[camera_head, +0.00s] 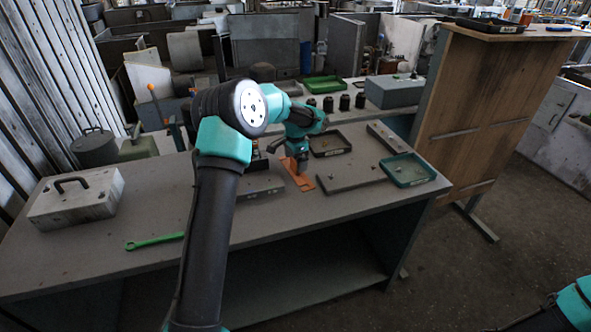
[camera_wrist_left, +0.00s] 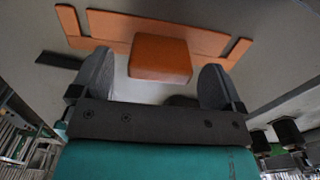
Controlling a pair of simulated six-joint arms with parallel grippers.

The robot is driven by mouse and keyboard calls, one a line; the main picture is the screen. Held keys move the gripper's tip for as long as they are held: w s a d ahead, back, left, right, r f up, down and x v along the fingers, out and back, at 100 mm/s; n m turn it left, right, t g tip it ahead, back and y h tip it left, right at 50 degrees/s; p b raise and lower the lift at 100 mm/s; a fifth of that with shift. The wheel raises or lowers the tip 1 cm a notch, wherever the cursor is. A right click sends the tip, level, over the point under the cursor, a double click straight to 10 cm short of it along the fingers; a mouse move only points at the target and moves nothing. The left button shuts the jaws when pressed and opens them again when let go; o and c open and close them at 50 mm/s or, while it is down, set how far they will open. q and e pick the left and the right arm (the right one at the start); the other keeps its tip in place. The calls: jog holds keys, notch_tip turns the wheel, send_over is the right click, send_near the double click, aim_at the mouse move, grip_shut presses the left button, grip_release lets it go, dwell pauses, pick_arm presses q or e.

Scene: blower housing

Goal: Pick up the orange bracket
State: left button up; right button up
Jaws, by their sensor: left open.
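The orange bracket (camera_head: 293,168) lies on the grey workbench, partly hidden behind my left gripper (camera_head: 302,168) in the head view. In the left wrist view the bracket (camera_wrist_left: 120,29) is a flat slotted plate with a raised orange block (camera_wrist_left: 160,58) at its middle. My left gripper (camera_wrist_left: 157,66) is open, its two dark fingers on either side of the block with a visible gap at each side. It holds nothing. Of my right arm only a teal and black part shows at the bottom right corner of the head view; its gripper is not visible.
The workbench (camera_head: 300,218) also carries a grey metal case (camera_head: 75,200), a green wrench (camera_head: 153,241), a green-rimmed tray (camera_head: 407,170), a dark tray (camera_head: 330,141) and a flat dark plate (camera_head: 352,184). A wooden panel (camera_head: 480,110) rises past the right end.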

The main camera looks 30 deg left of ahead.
pick_arm(q)
jog(key=shift+f, duration=1.45)
jog(key=shift+c, duration=0.2)
jog(key=c, duration=1.1)
jog(key=shift+r, duration=0.15)
jog(key=shift+r, duration=1.35)
jog(key=s+d, duration=0.2)
jog(key=s, duration=0.2)
jog(key=s+d+r, duration=0.1)
jog(key=s+d, duration=0.2)
jog(key=s, duration=0.2)
jog(key=s+d+r, duration=0.1)
jog(key=s+d, duration=0.2)
jog(key=s, duration=0.1)
jog(key=shift+s+d, duration=0.2)
jog(key=shift+s, duration=0.15)
jog(key=shift+r, duration=0.1)
